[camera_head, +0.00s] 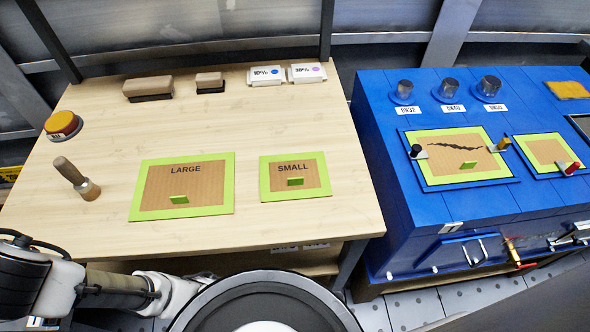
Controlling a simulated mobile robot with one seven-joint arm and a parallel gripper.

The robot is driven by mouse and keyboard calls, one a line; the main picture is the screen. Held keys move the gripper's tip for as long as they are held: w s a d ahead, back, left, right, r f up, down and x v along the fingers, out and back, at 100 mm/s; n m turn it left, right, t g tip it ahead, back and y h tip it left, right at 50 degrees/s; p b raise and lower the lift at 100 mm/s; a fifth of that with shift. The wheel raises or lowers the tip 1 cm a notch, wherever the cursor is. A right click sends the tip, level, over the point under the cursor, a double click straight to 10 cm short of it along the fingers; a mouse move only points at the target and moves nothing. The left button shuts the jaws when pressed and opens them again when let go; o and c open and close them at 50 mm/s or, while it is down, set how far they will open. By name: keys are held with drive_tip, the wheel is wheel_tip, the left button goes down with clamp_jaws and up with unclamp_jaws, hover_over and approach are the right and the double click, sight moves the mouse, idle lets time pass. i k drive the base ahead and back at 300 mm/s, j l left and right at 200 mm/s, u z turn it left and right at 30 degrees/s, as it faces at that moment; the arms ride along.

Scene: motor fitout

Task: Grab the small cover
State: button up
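The small cover (282,175) is a brown panel with a bright green border, marked SMALL, with a small green handle (295,181) standing on it. It lies flat on the wooden table (230,115), right of centre near the front. The large cover (165,185), marked LARGE, lies to its left with a similar green handle. Part of my arm shows at the lower left, in front of the table edge. My gripper is not visible, and nothing touches the small cover.
Two brown-and-black blocks (148,87) and two white labelled boxes (266,75) stand at the back. A wooden-handled tool (76,178) and a yellow-red button (63,125) are at left. A blue cabinet (420,220) with knobs and panels stands right. Table space around the covers is clear.

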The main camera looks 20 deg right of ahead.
sight(286, 177)
drive_tip(key=l+u, duration=0.1)
drive_tip(key=u, duration=0.2)
drive_tip(key=l+u, duration=0.1)
drive_tip(key=u, duration=0.2)
drive_tip(key=k+l+u, duration=0.15)
drive_tip(key=l, duration=0.15)
drive_tip(key=l+u, duration=0.2)
drive_tip(key=k+l+u, duration=0.15)
drive_tip(key=l, duration=0.25)
drive_tip(key=k+l, duration=0.15)
drive_tip(key=l, duration=0.25)
drive_tip(key=k+l, duration=0.2)
drive_tip(key=l, duration=0.15)
drive_tip(key=k+l+u, duration=0.1)
drive_tip(key=l, duration=0.3)
drive_tip(key=k, duration=0.05)
